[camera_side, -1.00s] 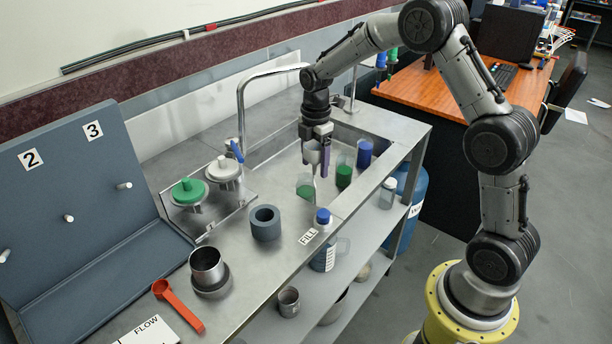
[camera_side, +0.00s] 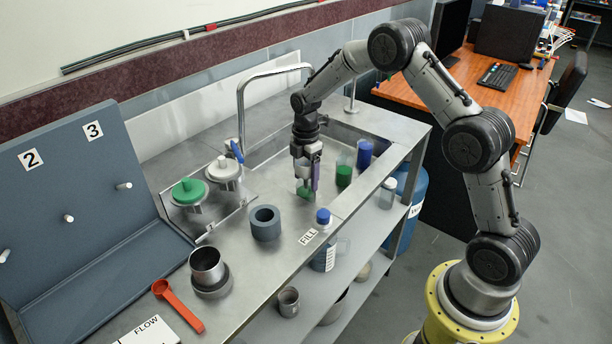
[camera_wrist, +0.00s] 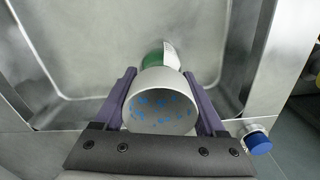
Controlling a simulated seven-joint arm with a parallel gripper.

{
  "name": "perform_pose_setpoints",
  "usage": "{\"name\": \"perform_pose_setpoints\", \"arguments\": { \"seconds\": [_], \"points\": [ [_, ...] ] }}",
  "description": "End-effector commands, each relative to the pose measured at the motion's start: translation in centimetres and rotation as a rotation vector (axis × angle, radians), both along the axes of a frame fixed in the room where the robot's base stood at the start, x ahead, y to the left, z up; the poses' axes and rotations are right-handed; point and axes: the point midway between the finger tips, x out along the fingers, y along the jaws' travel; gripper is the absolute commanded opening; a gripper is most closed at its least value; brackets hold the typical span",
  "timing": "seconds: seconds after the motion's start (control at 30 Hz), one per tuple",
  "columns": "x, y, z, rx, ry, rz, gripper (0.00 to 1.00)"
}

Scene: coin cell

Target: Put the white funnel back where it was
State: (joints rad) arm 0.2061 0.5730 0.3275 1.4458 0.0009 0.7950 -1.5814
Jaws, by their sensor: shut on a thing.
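My gripper (camera_side: 307,176) is shut on a pale, whitish funnel (camera_side: 301,169) over the sink. In the wrist view the funnel (camera_wrist: 160,98) sits between the purple fingers, mouth toward the camera, with blue specks inside. Just below it stands a clear vessel with green contents (camera_side: 304,191); green also shows behind the funnel in the wrist view (camera_wrist: 156,60). The funnel's stem is hidden, so I cannot tell whether it is inside that vessel.
A second green-filled vessel (camera_side: 344,175) and a blue-filled one (camera_side: 364,154) stand right of my gripper. The faucet (camera_side: 241,105) arches behind. A blue-capped bottle (camera_side: 323,217) stands at the front edge.

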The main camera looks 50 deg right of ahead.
Motion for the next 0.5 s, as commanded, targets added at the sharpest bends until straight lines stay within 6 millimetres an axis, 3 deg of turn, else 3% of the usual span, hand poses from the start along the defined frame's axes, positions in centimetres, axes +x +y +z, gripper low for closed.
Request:
{"name": "perform_pose_setpoints", "arguments": {
  "seconds": [0.1,0.13,0.27,0.5],
  "points": [
    [-0.02,0.0,-0.38,0.0,0.001,0.0,0.19],
    [-0.01,0.0,-0.38,0.0,0.0,0.0,0.76],
    [-0.01,0.0,-0.35,0.0,0.0,0.0,1.0],
    [-0.01,0.0,-0.33,0.0,0.0,0.0,1.0]
  ]
}}
